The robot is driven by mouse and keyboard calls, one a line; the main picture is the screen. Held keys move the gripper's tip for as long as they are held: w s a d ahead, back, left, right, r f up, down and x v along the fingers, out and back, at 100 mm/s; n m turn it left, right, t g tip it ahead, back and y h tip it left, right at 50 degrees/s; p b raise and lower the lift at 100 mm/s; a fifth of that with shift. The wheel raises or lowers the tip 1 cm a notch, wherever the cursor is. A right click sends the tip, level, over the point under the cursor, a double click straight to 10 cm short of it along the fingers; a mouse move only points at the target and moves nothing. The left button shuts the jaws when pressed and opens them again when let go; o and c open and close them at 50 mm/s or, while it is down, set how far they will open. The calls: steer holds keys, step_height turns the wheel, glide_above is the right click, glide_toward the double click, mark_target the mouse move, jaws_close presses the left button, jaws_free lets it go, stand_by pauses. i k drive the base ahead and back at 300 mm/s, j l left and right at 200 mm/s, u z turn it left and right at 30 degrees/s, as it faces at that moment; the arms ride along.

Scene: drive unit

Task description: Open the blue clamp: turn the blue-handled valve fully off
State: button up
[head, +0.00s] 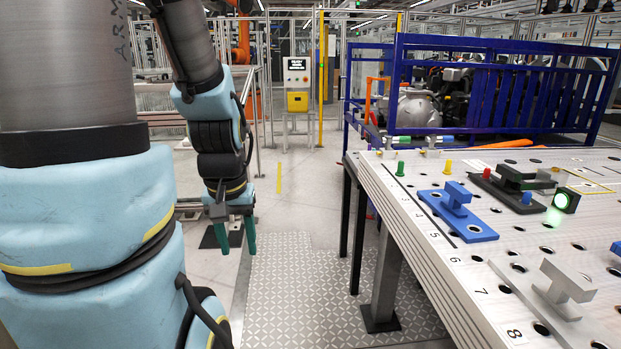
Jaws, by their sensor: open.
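A blue fixture (472,230) lies on the perforated metal table: a flat plate with an upright blue block on top. I cannot tell whether this is the clamp. A small blue piece (527,198) sits beside a dark clamp-like fixture (514,181), and another small blue piece (447,139) is near the table's back edge. I cannot tell which blue part is the valve handle. My gripper (236,236) hangs pointing down left of the table, over the floor, its two green fingers apart and empty. It is well away from the blue parts.
The table's near-left edge (420,250) is numbered. A grey fixture (556,291), green peg (400,169), red peg (486,174) and lit green lamp (562,200) stand on it. A blue railed frame (500,80) is behind. The patterned floor (305,290) left of the table is clear.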

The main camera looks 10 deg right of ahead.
mark_target(432, 138)
steer(key=i+z, duration=0.1)
steer(key=i, duration=0.85)
steer(key=i+j+z, duration=0.15)
steer(key=i, duration=0.85)
